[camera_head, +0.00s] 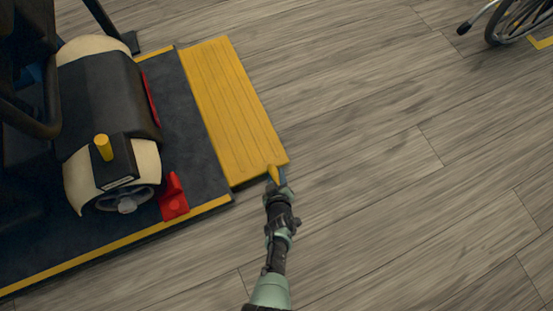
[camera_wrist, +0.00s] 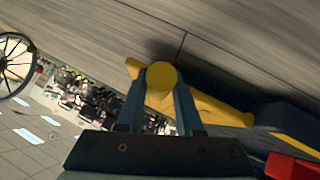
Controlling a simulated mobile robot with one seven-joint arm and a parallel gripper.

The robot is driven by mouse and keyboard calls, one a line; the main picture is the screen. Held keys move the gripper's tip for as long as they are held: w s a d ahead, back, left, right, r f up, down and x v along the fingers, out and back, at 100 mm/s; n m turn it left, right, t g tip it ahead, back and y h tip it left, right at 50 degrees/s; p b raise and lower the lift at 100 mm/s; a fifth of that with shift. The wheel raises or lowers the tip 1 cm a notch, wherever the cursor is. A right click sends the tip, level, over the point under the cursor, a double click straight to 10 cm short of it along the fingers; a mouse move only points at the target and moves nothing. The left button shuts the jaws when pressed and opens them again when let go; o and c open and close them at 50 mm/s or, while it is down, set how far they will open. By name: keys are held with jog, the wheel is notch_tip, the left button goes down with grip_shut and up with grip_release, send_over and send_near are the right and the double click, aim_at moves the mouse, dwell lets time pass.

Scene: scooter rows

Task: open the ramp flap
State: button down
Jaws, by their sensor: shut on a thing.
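The ramp flap (camera_head: 232,105) is a yellow ribbed panel along the right side of a dark platform in the head view. My gripper (camera_head: 276,176) is at the flap's near right corner, shut on a yellow handle (camera_head: 273,171). In the wrist view the handle's round yellow end (camera_wrist: 161,77) sits between my two blue-grey fingers. The flap (camera_wrist: 215,108) stretches behind it there as a yellow strip. How far the flap is tilted is hard to tell.
The dark platform (camera_head: 190,125) has yellow edge strips and carries a cream and black scooter (camera_head: 105,95). A red block (camera_head: 174,197) sits near its front corner. A wheeled thing (camera_head: 515,22) stands at the upper right. The plank floor right of the flap is clear.

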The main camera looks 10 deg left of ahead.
jog(key=c, duration=0.6)
grip_release()
jog(key=shift+a, duration=0.1)
jog(key=shift+p+v, duration=5.25)
jog(key=shift+v, duration=1.2)
